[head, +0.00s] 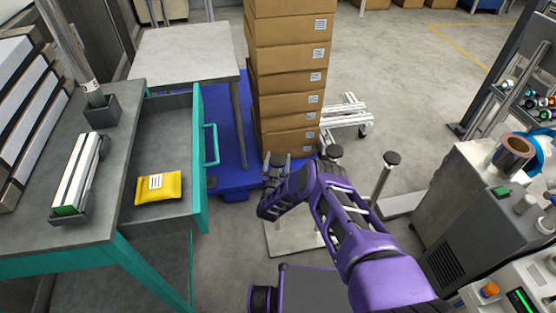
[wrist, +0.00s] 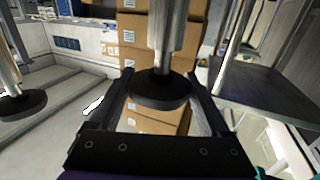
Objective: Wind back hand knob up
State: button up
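A round black knob (wrist: 160,90) on a metal post shows in the middle of the wrist view, its post running to the top of that picture. My gripper (wrist: 162,100) is open, with one finger on each side of this knob; I cannot tell whether either finger touches it. A second black knob (wrist: 18,105) on a post shows at the left of the wrist view. In the head view my purple arm reaches to my gripper (head: 277,162), small and partly hidden by the wrist. Black-capped posts (head: 335,152) and (head: 392,158) stand to its right.
A tall stack of cardboard boxes (head: 288,75) stands behind my gripper. A teal drawer (head: 200,165) is open at the left, with a yellow packet (head: 158,188) inside. A grey machine (head: 480,185) stands at the right. Clear floor (head: 400,90) lies behind.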

jog(key=c, duration=0.6)
jog(key=shift+n+y, duration=0.4)
jog(key=shift+y, duration=0.2)
jog(key=n+y, duration=0.2)
jog(key=y, duration=0.1)
jog(key=n+g+y, duration=0.1)
jog(key=n+y, duration=0.1)
jog(key=y, duration=0.2)
jog(key=shift+n+g, duration=0.3)
jog(key=shift+n, duration=0.1)
jog(key=n+g+y, duration=0.2)
jog(key=y, duration=0.1)
jog(key=n+g+y, duration=0.2)
jog(key=n+y, duration=0.1)
jog(key=shift+s+a+f+g+y, duration=0.15)
jog(key=shift+s+g+y, duration=0.05)
jog(key=shift+g+y, duration=0.1)
jog(key=shift+f+g, duration=0.1)
jog(key=shift+g, duration=0.2)
jog(key=o, duration=1)
jog(key=shift+o, duration=1)
